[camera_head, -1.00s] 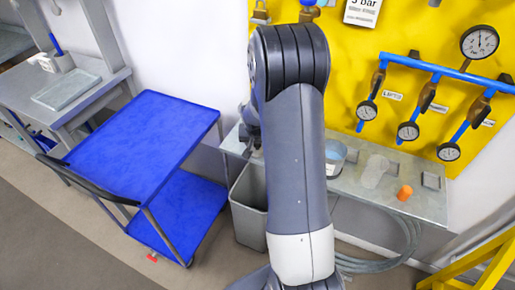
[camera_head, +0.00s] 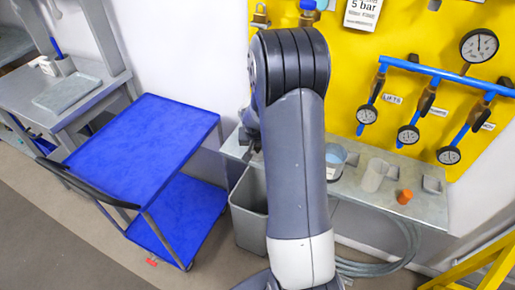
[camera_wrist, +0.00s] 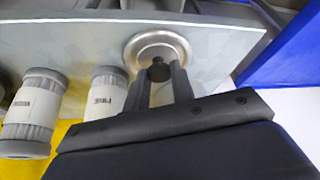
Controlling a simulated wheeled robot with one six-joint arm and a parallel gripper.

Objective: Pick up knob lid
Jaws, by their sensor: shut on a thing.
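The knob lid (camera_wrist: 142,47) is a round, shiny metal lid with a dark knob (camera_wrist: 159,70) at its centre, seen in the wrist view. My gripper (camera_wrist: 160,78) is shut on the dark knob, its two dark fingers on either side of it. The lid is over or on the grey metal shelf (camera_wrist: 215,45); I cannot tell whether it touches it. In the head view my arm hides the lid and the gripper's fingertips.
Two pale labelled cylinders (camera_wrist: 35,110) (camera_wrist: 107,90) stand left of my gripper in the wrist view. In the head view, a clear cup (camera_head: 374,175) and an orange cap (camera_head: 404,196) are on the shelf (camera_head: 425,208). A grey bin (camera_head: 250,210) and blue cart (camera_head: 140,150) are left.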

